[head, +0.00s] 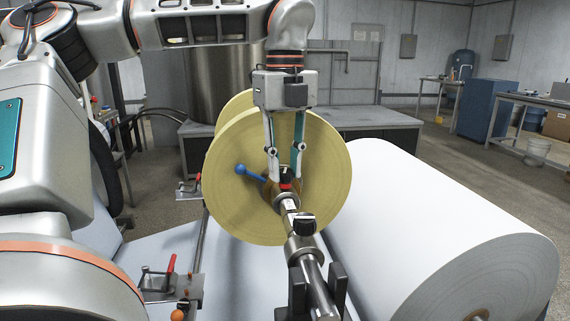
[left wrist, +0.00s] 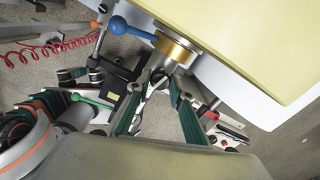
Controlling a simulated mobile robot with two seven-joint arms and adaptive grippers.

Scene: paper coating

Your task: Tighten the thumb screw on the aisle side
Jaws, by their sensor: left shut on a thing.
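A small thumb screw with a red and black top (head: 286,184) stands on the steel shaft (head: 318,285), close to the face of the yellow roll (head: 325,165). My left gripper (head: 284,176) points down over it, and its two fingers are closed on its sides. The left wrist view shows the fingertips (left wrist: 161,82) close together by the shaft, below a brass collar (left wrist: 174,48); the screw itself is mostly hidden there. A second black knob (head: 304,223) sits on a steel collar nearer the camera, apart from the fingers. My right gripper is not in view.
A blue-knobbed lever (head: 241,170) sticks out left of the fingers. The shaft's near end rests in a dark bracket (head: 340,285). A large white roll (head: 430,230) fills the right. A red-handled clamp (head: 171,265) stands at lower left.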

